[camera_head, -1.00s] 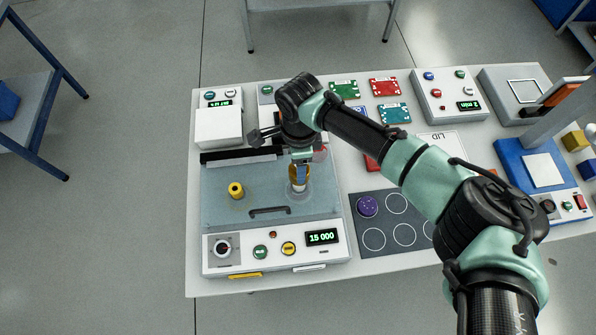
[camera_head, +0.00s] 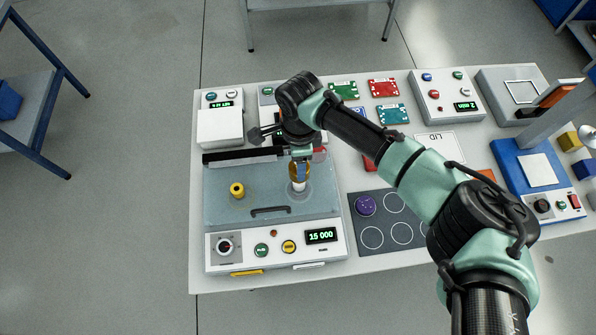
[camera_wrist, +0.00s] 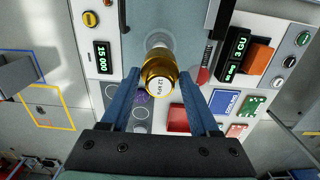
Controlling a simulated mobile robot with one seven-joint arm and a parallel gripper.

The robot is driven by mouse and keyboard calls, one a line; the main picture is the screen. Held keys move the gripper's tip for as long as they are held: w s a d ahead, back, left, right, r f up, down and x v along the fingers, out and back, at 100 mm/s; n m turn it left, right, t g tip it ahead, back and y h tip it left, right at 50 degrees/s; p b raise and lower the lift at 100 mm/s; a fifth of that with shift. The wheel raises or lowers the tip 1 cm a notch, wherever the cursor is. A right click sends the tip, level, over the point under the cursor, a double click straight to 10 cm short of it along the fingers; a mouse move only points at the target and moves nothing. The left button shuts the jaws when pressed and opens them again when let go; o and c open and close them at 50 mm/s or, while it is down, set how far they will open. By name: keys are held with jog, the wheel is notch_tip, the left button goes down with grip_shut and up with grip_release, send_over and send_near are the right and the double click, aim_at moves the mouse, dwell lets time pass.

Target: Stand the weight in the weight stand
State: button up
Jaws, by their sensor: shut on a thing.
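The weight (camera_wrist: 158,82) is a gold cylinder with a printed white end face. My gripper (camera_wrist: 159,76) is shut on it between its two blue fingers. In the head view the gold weight (camera_head: 299,172) is over the right half of the machine's pale blue see-through cover. A white cylindrical piece (camera_head: 298,186) shows just below it; I cannot tell whether they touch. A dark grey panel with several ringed circles (camera_head: 394,226) lies right of the machine, with a purple round piece (camera_head: 365,205) on its upper left circle. I cannot tell for sure which thing is the weight stand.
A yellow cylinder (camera_head: 237,190) stands at the machine's left half. The machine's front (camera_head: 276,248) has a knob, buttons and a display reading 15 000. Control boxes (camera_head: 447,95) and coloured cards (camera_head: 393,113) are at the back. A blue stand (camera_head: 540,170) is at the right.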

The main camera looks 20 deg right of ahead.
jog(key=shift+r+p, duration=1.7)
jog(key=shift+f, duration=0.1)
